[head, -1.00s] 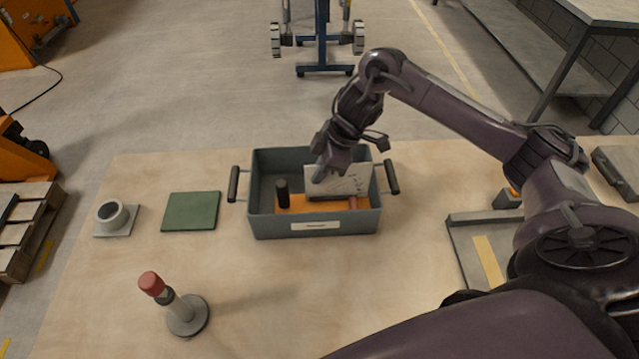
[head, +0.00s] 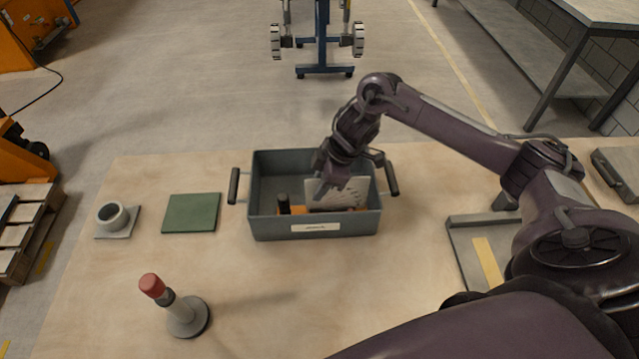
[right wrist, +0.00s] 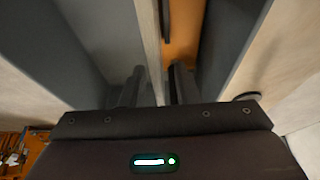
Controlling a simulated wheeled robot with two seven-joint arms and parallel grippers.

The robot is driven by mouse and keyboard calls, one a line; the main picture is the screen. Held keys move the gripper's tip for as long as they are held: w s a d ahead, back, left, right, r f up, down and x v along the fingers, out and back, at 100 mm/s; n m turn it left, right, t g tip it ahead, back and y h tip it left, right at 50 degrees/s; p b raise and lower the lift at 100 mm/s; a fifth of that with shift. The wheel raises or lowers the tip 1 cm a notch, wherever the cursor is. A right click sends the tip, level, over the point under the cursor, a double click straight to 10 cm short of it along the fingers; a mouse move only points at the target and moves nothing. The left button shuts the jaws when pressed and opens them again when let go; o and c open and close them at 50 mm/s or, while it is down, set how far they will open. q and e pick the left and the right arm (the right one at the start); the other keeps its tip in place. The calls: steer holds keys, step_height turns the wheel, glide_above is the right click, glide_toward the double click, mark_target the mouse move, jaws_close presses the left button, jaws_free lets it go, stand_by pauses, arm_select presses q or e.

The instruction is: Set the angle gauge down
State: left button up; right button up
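The angle gauge, with a pale marked plate (head: 347,190), orange base and dark knob (head: 283,204), is low inside the grey bin (head: 262,228). The bin's front wall hides its lower part, so I cannot tell whether it touches the floor. My right gripper (head: 322,187) reaches down into the bin at the plate. In the right wrist view, the plate's edge (right wrist: 148,30) runs between the two fingers (right wrist: 156,88), which are close on both sides of it, and orange shows to its right. My left gripper is not in view.
The bin has dark handles on both sides. Left of it are a green square mat (head: 191,213) and a grey ring on a plate (head: 113,217). A red-topped post (head: 180,312) stands at front left. A grey tray (head: 468,258) lies right. The front middle is clear.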

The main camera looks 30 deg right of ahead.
steer(key=shift+d+r, duration=0.15)
steer(key=shift+r, duration=0.4)
steer(key=v, duration=1)
steer(key=shift+p, duration=0.35)
steer(key=shift+s+d+r, duration=0.15)
steer(key=shift+d+r, duration=0.05)
steer(key=shift+r, duration=0.4)
steer(key=shift+f, duration=0.1)
